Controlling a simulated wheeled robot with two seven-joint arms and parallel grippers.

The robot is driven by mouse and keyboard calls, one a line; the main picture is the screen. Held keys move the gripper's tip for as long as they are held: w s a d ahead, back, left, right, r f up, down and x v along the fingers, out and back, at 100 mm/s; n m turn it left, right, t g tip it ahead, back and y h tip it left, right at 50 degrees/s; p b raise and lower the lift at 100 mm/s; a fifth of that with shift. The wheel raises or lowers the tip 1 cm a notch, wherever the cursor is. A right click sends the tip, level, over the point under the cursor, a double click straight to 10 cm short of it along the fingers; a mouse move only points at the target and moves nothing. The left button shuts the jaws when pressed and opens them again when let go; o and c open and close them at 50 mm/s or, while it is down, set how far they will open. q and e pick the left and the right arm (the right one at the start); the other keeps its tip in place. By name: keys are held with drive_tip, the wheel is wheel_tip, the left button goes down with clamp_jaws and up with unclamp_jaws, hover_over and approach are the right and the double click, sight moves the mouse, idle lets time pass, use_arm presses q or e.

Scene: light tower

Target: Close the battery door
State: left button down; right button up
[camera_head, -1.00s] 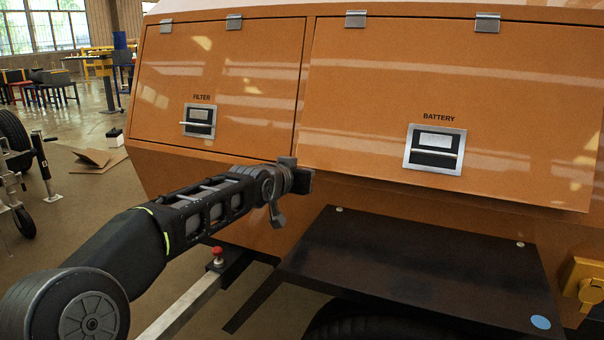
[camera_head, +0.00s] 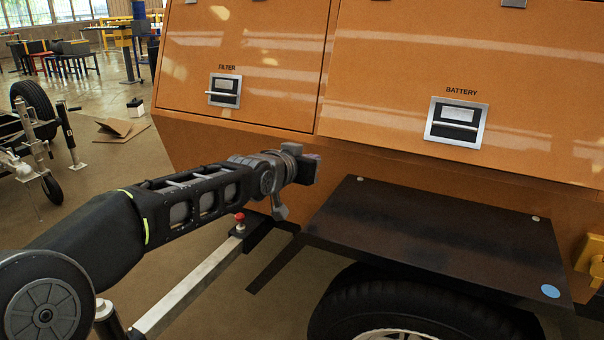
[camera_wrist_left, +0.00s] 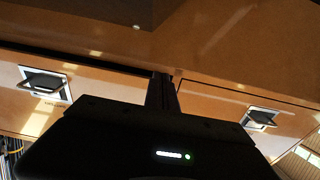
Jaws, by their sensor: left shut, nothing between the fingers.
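The orange battery door (camera_head: 400,75), marked BATTERY, has a silver-framed latch (camera_head: 457,122) near its lower edge. It hangs down over the cabinet front and looks nearly flush. In the left wrist view, its latch appears to be the one at left (camera_wrist_left: 45,85), and a dark line runs along the door's edge. My left gripper (camera_head: 308,168) is shut and empty, just below the seam between the two doors. I cannot tell if it touches the cabinet. Its fingers also show in the left wrist view (camera_wrist_left: 162,90). My right gripper is not in view.
The filter door (camera_head: 245,55) is left of the battery door, with its own latch (camera_head: 224,91). A dark shelf (camera_head: 430,235) juts out below the doors, above a tyre (camera_head: 420,305). A yellow fitting (camera_head: 591,262) is at right.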

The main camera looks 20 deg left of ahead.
use_arm(q)
drive_tip(key=s, duration=0.1)
drive_tip(key=s+f, duration=0.1)
drive_tip(key=s, duration=0.1)
drive_tip(key=shift+s+a+f, duration=0.1)
drive_tip(key=shift+s+f, duration=0.25)
drive_tip(key=shift+s, duration=0.05)
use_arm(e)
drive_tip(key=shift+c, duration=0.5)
